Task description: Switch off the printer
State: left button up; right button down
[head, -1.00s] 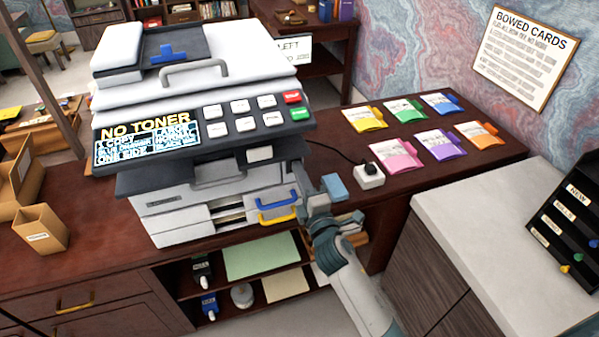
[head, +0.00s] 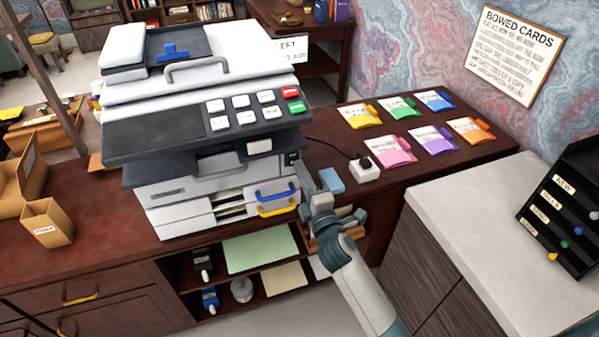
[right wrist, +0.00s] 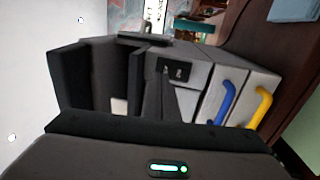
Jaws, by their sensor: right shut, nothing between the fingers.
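The printer (head: 200,75) stands on the dark wooden desk, white and grey with a black control panel. Its display (head: 155,136) is dark and blank. A small black switch (head: 293,158) sits on the printer's right side near the front; it also shows in the right wrist view (right wrist: 177,71). My right gripper (head: 309,186) is shut and empty, just right of the printer's side and a little below the switch. In the head view it appears apart from the switch. The right wrist view faces the printer's side. My left gripper is out of view.
A light blue block (head: 331,181) and a white socket box (head: 365,169) with a plugged-in black cable lie right of the gripper. Several coloured card packs (head: 430,139) lie farther right. Blue (head: 275,192) and yellow (head: 278,208) handles stick out of the printer's trays.

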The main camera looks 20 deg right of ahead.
jog(key=s+r+b, duration=0.1)
jog(key=s+b, duration=0.1)
jog(key=s, duration=0.8)
jog(key=shift+d+r+b, duration=0.15)
jog(key=shift+d+b, duration=0.05)
jog(key=shift+b, duration=0.15)
